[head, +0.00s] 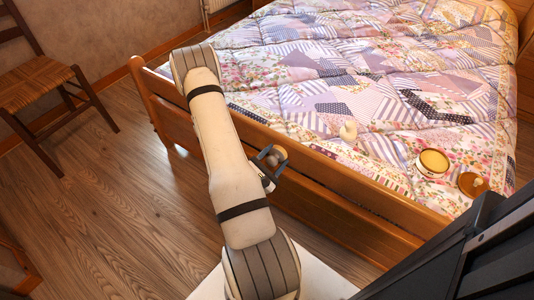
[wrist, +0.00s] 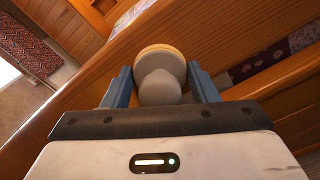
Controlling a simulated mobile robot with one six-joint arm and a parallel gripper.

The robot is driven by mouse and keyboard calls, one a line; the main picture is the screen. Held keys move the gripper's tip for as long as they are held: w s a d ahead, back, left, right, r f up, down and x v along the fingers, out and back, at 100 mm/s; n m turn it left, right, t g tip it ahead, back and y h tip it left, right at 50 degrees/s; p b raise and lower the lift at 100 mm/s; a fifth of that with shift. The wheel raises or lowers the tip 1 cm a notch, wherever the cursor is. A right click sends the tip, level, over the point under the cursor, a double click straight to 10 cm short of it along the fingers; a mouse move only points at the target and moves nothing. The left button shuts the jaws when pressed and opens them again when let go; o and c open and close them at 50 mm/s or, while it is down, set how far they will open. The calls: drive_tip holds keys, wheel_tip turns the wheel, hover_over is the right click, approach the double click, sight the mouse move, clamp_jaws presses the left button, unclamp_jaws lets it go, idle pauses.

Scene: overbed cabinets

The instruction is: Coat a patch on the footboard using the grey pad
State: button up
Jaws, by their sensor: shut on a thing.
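The wooden footboard (head: 335,180) runs diagonally across the head view at the near end of the bed. Its broad wooden face also fills much of the wrist view (wrist: 240,38). My gripper (head: 270,159) is at the footboard's near side, around the middle of its length. In the wrist view its two blue-grey fingers (wrist: 161,86) are shut on the pad (wrist: 160,86), by its rounded grey knob. The pad's pale tan disc shows beyond the knob, towards the wood. I cannot tell whether the disc touches the footboard. No coated patch can be made out.
On the quilt (head: 330,70) lie an open round tin (head: 432,163), a brown disc (head: 472,185) and a small cream knobbed thing (head: 348,132). A chair (head: 38,85) stands far left. The wood floor (head: 110,200) left of my arm is clear.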

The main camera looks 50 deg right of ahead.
sight(255, 138)
drive_tip(key=shift+s+d+r+p, duration=0.1)
drive_tip(key=shift+s+r+p, duration=0.05)
drive_tip(key=shift+s+p, duration=1.2)
drive_tip(key=shift+s, duration=0.45)
drive_tip(key=shift+w, duration=0.1)
drive_tip(key=shift+w+a+p, duration=0.2)
drive_tip(key=shift+w, duration=2.3)
drive_tip(key=shift+w+a+p, duration=0.15)
drive_tip(key=shift+w+a, duration=0.05)
drive_tip(key=shift+w, duration=4.05)
drive_tip(key=w+a+b, duration=0.1)
drive_tip(key=w+b, duration=0.3)
drive_tip(key=w, duration=1.2)
drive_tip(key=shift+w+a, duration=0.25)
drive_tip(key=shift+a, duration=0.05)
drive_tip(key=shift+a, duration=0.1)
